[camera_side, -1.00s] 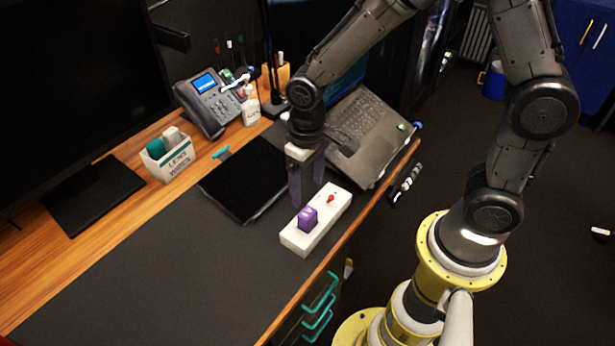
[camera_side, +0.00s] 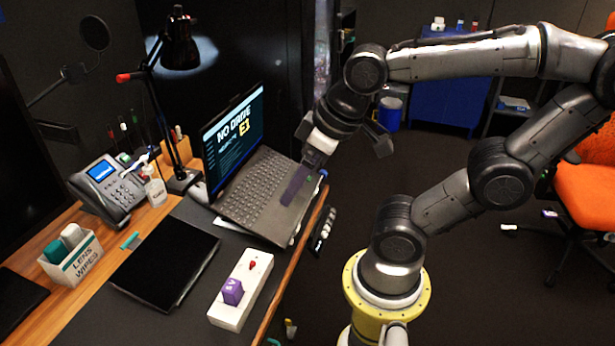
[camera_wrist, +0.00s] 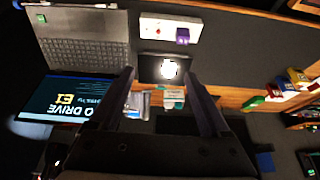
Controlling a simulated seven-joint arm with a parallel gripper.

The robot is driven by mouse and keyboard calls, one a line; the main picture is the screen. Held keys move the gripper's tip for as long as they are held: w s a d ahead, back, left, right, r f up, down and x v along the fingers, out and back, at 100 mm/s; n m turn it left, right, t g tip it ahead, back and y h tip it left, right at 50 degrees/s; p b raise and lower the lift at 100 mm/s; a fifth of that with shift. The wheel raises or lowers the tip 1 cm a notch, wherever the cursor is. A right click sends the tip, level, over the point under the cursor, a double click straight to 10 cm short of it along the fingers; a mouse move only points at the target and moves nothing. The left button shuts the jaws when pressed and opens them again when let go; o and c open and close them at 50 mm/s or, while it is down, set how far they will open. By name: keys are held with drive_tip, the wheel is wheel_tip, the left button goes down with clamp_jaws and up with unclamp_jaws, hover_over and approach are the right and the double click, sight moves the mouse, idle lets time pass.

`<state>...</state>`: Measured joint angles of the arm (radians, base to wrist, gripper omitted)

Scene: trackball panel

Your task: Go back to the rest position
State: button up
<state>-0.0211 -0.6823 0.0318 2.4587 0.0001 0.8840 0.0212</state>
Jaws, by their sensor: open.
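My gripper (camera_side: 297,183) is raised in front of the laptop in the side view, apart from the panel. Its two dark fingers also show in the wrist view (camera_wrist: 165,88), spread with nothing between them. The white trackball panel (camera_side: 248,280) lies on the dark mat near the desk's front edge.
An open laptop (camera_side: 262,185) stands behind my gripper. A flat black tablet-like slab (camera_side: 165,262), a lens-wipes box (camera_side: 72,258), a desk phone (camera_side: 108,190) and a black lamp (camera_side: 180,45) occupy the desk. An orange chair (camera_side: 585,195) stands at right.

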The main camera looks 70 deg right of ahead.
drive_tip(key=shift+s+d+r, duration=0.15)
drive_tip(key=shift+s+d, duration=0.05)
drive_tip(key=shift+s, duration=0.55)
idle(1.7)
